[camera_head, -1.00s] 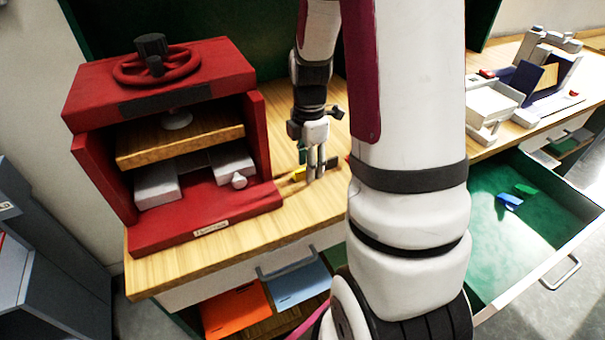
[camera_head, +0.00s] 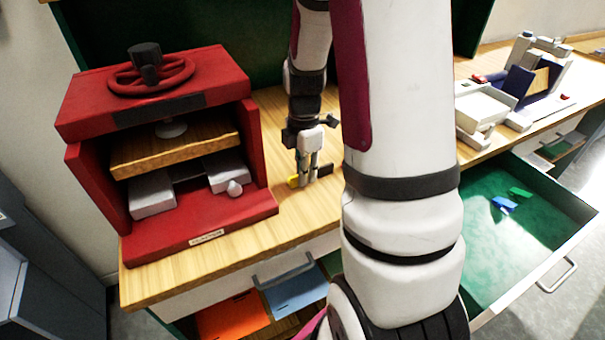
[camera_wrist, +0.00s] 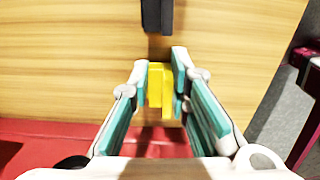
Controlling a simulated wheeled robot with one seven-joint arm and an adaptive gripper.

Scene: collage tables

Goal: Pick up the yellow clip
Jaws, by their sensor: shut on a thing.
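The yellow clip (camera_wrist: 155,86) is between the two teal-padded fingers of my gripper (camera_wrist: 163,68) in the wrist view. My gripper is shut on it, just above or at the wooden tabletop; I cannot tell whether the clip touches the wood. In the head view, my gripper (camera_head: 307,183) points down at the table to the right of the red press, and a bit of the yellow clip (camera_head: 293,181) shows at its left side. The rest of the clip is hidden by the fingers there.
A red press (camera_head: 160,240) with a handwheel stands close on the left. A black piece (camera_wrist: 158,15) lies just beyond the fingertips, also seen in the head view (camera_head: 325,170). An open green-lined drawer (camera_head: 490,255) holds blue and green clips at right. White-and-blue equipment (camera_head: 520,85) stands behind it.

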